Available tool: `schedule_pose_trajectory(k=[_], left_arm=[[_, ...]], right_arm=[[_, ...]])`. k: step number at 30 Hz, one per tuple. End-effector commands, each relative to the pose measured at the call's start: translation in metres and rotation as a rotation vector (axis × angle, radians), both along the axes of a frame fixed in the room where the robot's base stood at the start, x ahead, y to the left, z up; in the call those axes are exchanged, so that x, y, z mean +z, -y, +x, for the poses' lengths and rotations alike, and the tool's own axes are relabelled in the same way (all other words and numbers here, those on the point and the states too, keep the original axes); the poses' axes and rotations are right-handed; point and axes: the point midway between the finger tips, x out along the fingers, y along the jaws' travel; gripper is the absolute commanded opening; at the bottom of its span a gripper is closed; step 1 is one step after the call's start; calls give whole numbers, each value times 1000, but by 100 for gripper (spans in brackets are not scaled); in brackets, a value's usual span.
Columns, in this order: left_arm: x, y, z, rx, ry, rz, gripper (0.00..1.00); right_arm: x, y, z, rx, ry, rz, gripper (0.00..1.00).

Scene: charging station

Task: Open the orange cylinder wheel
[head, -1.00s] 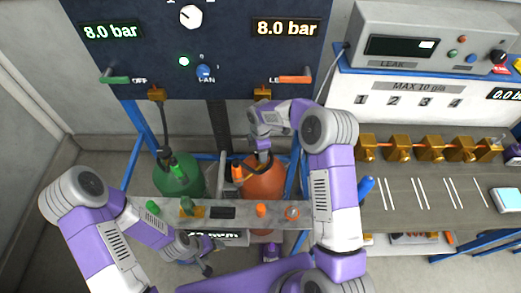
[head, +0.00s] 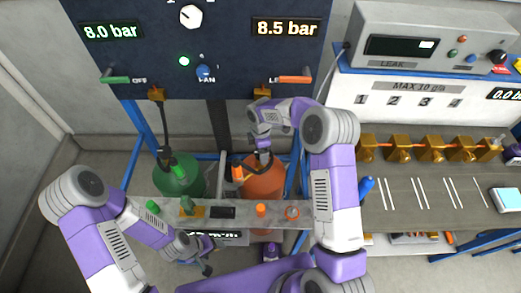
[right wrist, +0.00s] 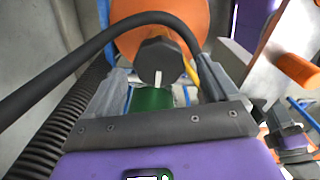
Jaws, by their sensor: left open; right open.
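The orange cylinder (head: 262,185) stands below the dark panel, behind the metal shelf; it also shows in the right wrist view (right wrist: 150,28). Its wheel, a dark faceted knob with a white mark (right wrist: 157,62), sits between the fingers of my right gripper (right wrist: 160,82) in the right wrist view. These fingers are open, one on each side; I cannot tell whether they touch it. In the head view my right gripper (head: 264,157) is over the cylinder's top and hides the wheel. My left gripper (head: 206,266) is open and empty, low in front of the shelf.
A green cylinder (head: 178,178) stands left of the orange one. The metal shelf (head: 240,219) crosses in front of both. A black hose (right wrist: 70,68) arches across the right wrist view. The right display (head: 287,28) reads 8.5 bar, the left display (head: 110,31) 8.0 bar.

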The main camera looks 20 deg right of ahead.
Motion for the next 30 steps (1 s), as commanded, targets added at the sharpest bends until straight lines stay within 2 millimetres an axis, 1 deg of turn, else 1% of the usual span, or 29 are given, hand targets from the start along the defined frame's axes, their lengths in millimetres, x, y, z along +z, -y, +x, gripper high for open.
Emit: schedule_pose_trajectory(k=[1, 6, 9, 12, 16, 30], left_arm=[[2, 0, 0, 0, 0, 0, 69], [6, 0, 0, 0, 0, 0, 69], [7, 0, 0, 0, 0, 0, 69], [8, 0, 0, 0, 0, 0, 69], [9, 0, 0, 0, 0, 0, 69], [9, 0, 0, 0, 0, 0, 69]], right_arm=[[10, 0, 1, 1, 4, 1, 87], [40, 0, 1, 1, 5, 0, 87], [54, 0, 1, 0, 4, 1, 87], [63, 0, 0, 1, 2, 1, 87], [68, 0, 0, 1, 2, 1, 87], [68, 0, 0, 1, 1, 0, 87]])
